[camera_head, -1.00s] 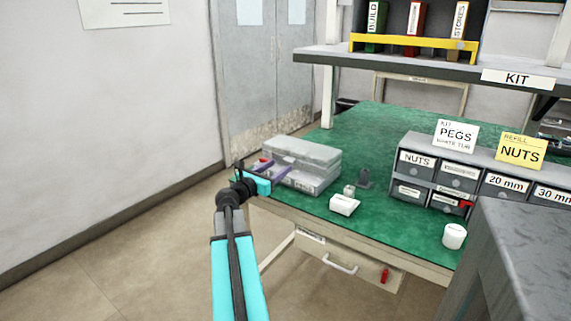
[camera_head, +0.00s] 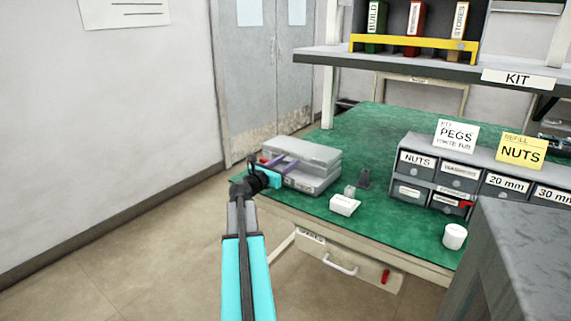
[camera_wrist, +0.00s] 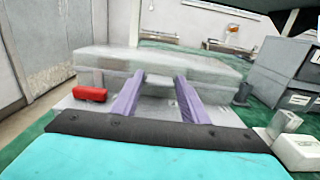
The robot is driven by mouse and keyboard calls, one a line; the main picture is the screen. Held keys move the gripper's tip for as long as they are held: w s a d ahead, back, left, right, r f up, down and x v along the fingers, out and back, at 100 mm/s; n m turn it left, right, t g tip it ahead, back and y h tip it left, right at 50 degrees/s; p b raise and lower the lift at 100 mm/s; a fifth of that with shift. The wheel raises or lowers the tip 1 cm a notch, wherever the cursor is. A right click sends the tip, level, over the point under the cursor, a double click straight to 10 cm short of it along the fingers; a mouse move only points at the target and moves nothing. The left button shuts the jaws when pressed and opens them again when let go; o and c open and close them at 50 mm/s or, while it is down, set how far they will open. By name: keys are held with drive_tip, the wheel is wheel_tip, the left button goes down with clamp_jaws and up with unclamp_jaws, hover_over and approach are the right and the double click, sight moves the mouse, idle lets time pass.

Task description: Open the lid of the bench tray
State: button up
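The bench tray (camera_head: 318,186) is a grey, flat case at the left front corner of the green bench top. Its pale lid (camera_head: 306,149) lies over it, roughly level; the lid also fills the middle of the wrist view (camera_wrist: 185,63). My gripper (camera_head: 284,163) is at the tray's front left side. A red block (camera_wrist: 89,94) sits left of the fingers at the tray's front.
Labelled drawers (camera_head: 437,180) and a white tub (camera_head: 454,236) are further right. A shelf (camera_head: 420,68) runs above the bench. Floor is clear at left.

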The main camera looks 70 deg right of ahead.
clamp_jaws()
drive_tip(key=shift+w+r+p, duration=0.1)
drive_tip(key=shift+r+p, duration=0.1)
drive_tip(key=shift+p, duration=0.25)
